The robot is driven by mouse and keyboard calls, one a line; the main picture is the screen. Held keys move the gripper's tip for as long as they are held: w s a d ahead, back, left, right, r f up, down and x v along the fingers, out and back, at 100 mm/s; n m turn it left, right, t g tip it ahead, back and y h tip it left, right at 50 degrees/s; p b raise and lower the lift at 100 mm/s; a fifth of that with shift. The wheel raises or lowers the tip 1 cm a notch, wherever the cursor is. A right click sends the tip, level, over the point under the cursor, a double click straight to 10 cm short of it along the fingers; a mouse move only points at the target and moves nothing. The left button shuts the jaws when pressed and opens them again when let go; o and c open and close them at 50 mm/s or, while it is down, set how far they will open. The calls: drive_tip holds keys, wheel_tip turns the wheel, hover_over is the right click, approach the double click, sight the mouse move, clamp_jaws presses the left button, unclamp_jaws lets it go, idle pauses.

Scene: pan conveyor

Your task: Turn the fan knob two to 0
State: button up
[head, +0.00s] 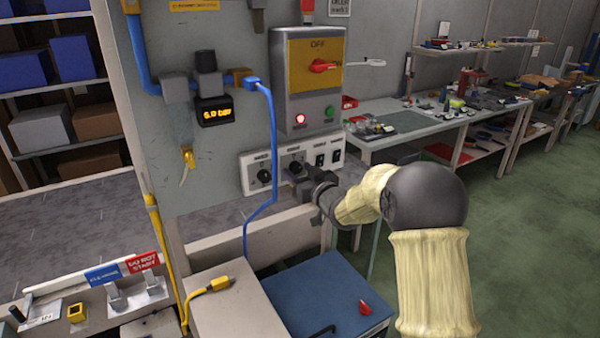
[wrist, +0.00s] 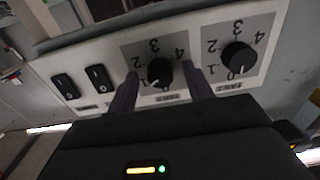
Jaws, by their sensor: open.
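The control panel (head: 310,160) has two dark round knobs and shows upside down in the wrist view. The knob nearer the switches, apparently fan knob two (wrist: 160,73), lies between the fingertips of my gripper (wrist: 162,78). Its white pointer is low on the dial, close to 1 and 0; I cannot tell exactly where. My gripper is open, one finger on each side of this knob, with no clear contact visible. In the head view my gripper (head: 308,184) partly covers this knob (head: 296,167). The other fan knob (wrist: 238,57) also shows at left in the head view (head: 264,176), pointing near 0.
Two black rocker switches (wrist: 64,86) sit beside the knobs. A blue hose (head: 272,150) hangs in front of the panel. Above is a grey and yellow switch box (head: 310,80) with a red handle. A blue box (head: 325,295) stands below my arm.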

drive_tip(key=c, duration=1)
drive_tip(key=shift+o, duration=0.2)
drive_tip(key=shift+f+n+b, duration=0.1)
drive_tip(key=shift+n+b, duration=0.2)
drive_tip(key=shift+b, duration=0.15)
drive_tip(key=shift+f+n+b, duration=0.1)
drive_tip(key=shift+n+b, duration=0.6)
drive_tip(key=shift+b, duration=0.35)
drive_tip(key=n+b, duration=0.4)
drive_tip(key=b, duration=0.1)
drive_tip(key=shift+f, duration=0.1)
drive_tip(key=n+b, duration=0.3)
drive_tip(key=n, duration=0.1)
drive_tip(key=shift+b, duration=0.4)
drive_tip(key=shift+r+n+b, duration=0.2)
drive_tip(key=shift+n+b, duration=0.4)
drive_tip(key=shift+n, duration=0.4)
